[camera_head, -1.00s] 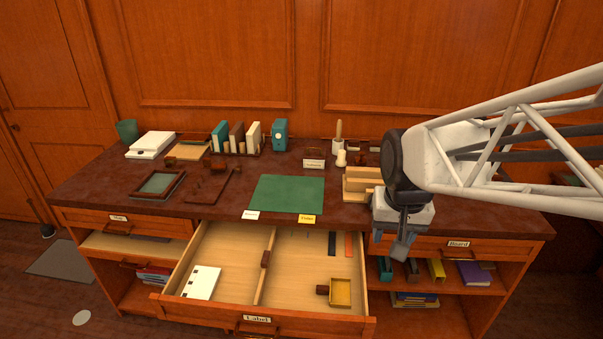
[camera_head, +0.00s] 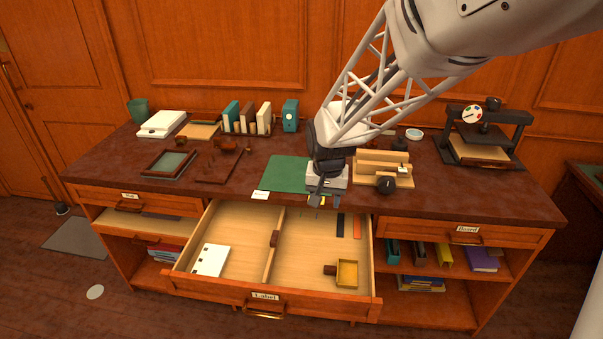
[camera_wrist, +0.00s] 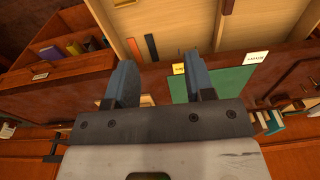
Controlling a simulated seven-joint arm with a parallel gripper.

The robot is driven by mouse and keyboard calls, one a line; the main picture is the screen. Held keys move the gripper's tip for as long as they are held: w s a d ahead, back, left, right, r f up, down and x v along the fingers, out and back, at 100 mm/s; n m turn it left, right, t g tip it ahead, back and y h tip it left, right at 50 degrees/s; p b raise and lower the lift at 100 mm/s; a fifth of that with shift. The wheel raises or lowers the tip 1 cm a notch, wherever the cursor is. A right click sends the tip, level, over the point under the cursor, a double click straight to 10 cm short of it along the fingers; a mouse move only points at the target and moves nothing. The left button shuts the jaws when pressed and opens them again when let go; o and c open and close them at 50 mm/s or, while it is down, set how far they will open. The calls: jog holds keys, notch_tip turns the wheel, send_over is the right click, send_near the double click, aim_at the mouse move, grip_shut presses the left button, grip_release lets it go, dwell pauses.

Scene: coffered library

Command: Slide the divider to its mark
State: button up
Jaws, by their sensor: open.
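The divider (camera_head: 269,258) is a thin pale wooden wall with a dark knob, standing front to back in the open drawer (camera_head: 222,285), left of its middle. In the wrist view the divider (camera_wrist: 221,25) shows at the top, right of the fingers. A dark strip (camera_head: 340,226) and an orange-red strip (camera_head: 357,227) lie at the drawer's back right; I cannot tell which is its mark. My gripper (camera_head: 320,200) is open and empty, above the counter's front edge, behind and right of the divider. Its two fingers (camera_wrist: 160,80) are apart in the wrist view.
In the drawer, a white card (camera_head: 210,260) lies left of the divider and a small yellow tray (camera_head: 347,273) right of it. A green mat (camera_head: 283,174) lies under my arm. A wooden block stand (camera_head: 385,167) is close right; a press (camera_head: 480,140) stands far right.

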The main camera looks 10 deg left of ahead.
send_over(274, 236)
jog(key=shift+g, duration=0.4)
notch_tip(274, 236, down, 15)
jog(key=shift+d+r, duration=0.1)
jog(key=shift+f, duration=3.9)
grip_shut()
